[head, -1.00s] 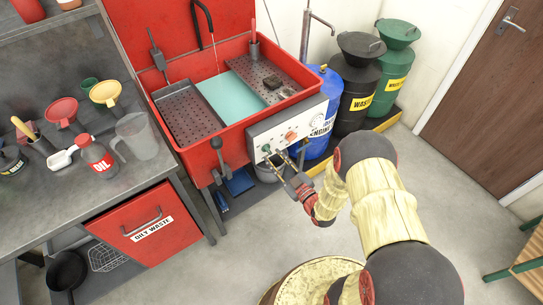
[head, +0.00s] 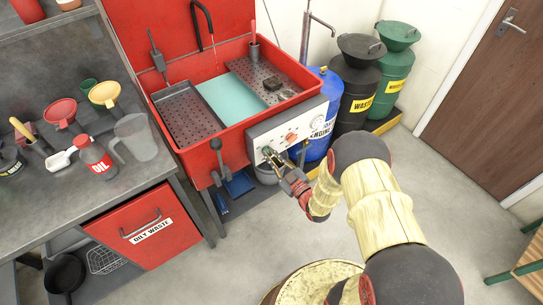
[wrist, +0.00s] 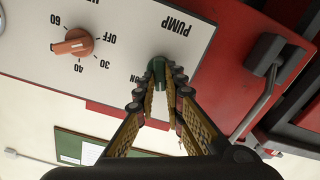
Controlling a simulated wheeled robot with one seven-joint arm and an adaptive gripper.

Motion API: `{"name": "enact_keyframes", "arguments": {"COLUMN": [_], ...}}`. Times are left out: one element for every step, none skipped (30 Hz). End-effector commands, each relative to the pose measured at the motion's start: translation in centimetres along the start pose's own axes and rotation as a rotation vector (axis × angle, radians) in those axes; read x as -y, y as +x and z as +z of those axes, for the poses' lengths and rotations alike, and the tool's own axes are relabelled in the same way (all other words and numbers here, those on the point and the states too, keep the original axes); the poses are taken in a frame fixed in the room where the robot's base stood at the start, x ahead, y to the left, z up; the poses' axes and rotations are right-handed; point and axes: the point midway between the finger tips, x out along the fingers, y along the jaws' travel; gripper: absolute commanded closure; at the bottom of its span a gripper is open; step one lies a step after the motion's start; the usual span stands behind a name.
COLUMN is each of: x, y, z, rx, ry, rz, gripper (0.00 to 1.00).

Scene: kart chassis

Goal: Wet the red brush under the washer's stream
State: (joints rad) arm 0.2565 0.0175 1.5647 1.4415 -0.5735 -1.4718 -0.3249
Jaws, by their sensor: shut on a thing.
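The red parts washer (head: 232,137) has a basin with teal liquid between perforated trays. A black curved spout (head: 208,22) hangs over it, with a faint thin line below that may be the stream. A dark reddish upright handle (head: 254,46) stands at the basin's back right; it may be the red brush, its bristles hidden. My gripper (head: 271,154) is at the washer's white front panel (head: 282,130). In the wrist view my gripper (wrist: 160,84) is shut on the green knob (wrist: 159,66) beside the word PUMP. An orange timer dial (wrist: 73,46) is on the same panel.
A dark lever (head: 218,152) sticks out left of the panel. Blue (head: 324,115), black and green drums stand to the right. A workbench (head: 55,195) with funnels, a jug and an oil bottle is on the left. Open floor lies in front.

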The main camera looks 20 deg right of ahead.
Motion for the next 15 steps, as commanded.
{"name": "enact_keyframes", "arguments": {"x": [0.02,0.03,0.03,0.03,0.03,0.03,0.03,0.03,0.03,0.04,0.04,0.04,0.05,0.06,0.07], "y": [-0.01,-0.01,-0.01,-0.01,-0.01,-0.01,-0.01,-0.01,-0.01,-0.01,-0.01,-0.01,-0.01,0.0,0.01], "z": [0.0,0.01,0.01,0.01,0.01,0.01,0.01,0.01,0.01,0.01,0.01,0.02,0.03,0.05,0.07], "rx": [0.0,0.0,0.0,0.0,0.0,0.0,0.0,0.0,0.0,0.0,0.0,0.0,0.0,0.0,0.0], "ry": [0.0,0.0,0.0,0.0,0.0,0.0,0.0,0.0,0.0,0.0,0.0,-0.003,-0.009,-0.018,-0.036], "rz": [0.0,0.0,0.0,-0.001,-0.001,-0.001,-0.001,-0.001,-0.001,-0.001,-0.001,-0.001,-0.001,-0.001,-0.001], "gripper": [0.98,1.0,1.0,1.0,1.0,1.0,1.0,1.0,1.0,1.0,1.0,1.0,1.0,1.0,1.0]}}
